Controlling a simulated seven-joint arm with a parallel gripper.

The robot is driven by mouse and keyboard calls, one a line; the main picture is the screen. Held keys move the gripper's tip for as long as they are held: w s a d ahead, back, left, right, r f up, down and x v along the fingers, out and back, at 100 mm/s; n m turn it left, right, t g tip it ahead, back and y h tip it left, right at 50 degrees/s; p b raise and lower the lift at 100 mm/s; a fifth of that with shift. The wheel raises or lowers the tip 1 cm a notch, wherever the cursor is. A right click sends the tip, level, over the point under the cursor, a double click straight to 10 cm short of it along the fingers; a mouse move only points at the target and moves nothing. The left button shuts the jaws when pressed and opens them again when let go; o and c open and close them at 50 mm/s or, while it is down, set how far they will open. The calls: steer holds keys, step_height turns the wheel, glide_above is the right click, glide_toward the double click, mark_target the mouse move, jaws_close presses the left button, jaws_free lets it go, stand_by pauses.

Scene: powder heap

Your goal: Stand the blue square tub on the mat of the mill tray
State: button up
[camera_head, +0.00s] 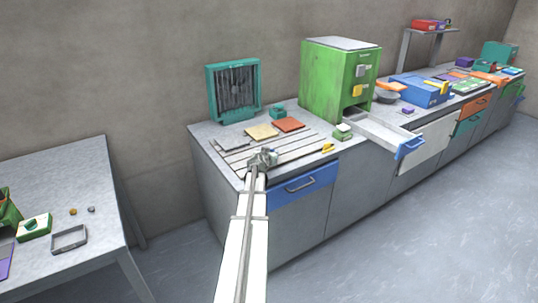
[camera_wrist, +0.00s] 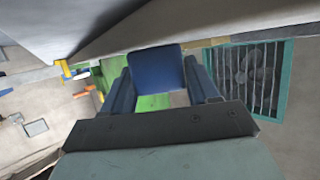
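A blue square piece, which looks like the blue tub (camera_wrist: 157,76), sits between the two fingers of my gripper (camera_wrist: 158,82) in the wrist view. The fingers press against its left and right sides. In the head view my gripper (camera_head: 263,158) is over the front of the slatted worktop, and the tub is hidden there. A tan square (camera_head: 262,132) and an orange-red square (camera_head: 288,125) lie flat behind the gripper. I cannot tell which surface is the mill tray's mat.
A green cabinet (camera_head: 335,85) stands to the right, with a pale drawer (camera_head: 375,130) pulled out nearby. A teal framed grille (camera_head: 233,90) stands at the back left. A teal block (camera_head: 278,111) and a green-white block (camera_head: 342,132) are close by. A side table (camera_head: 95,175) is left.

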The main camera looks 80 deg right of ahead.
steer(key=o, duration=0.3)
steer(key=shift+a+f, duration=0.1)
steer(key=shift+f, duration=0.65)
steer(key=shift+o, duration=0.2)
steer(key=shift+r, duration=0.6)
steer(key=v, duration=1.1)
steer(key=shift+a+r, duration=0.25)
steer(key=shift+r, duration=0.25)
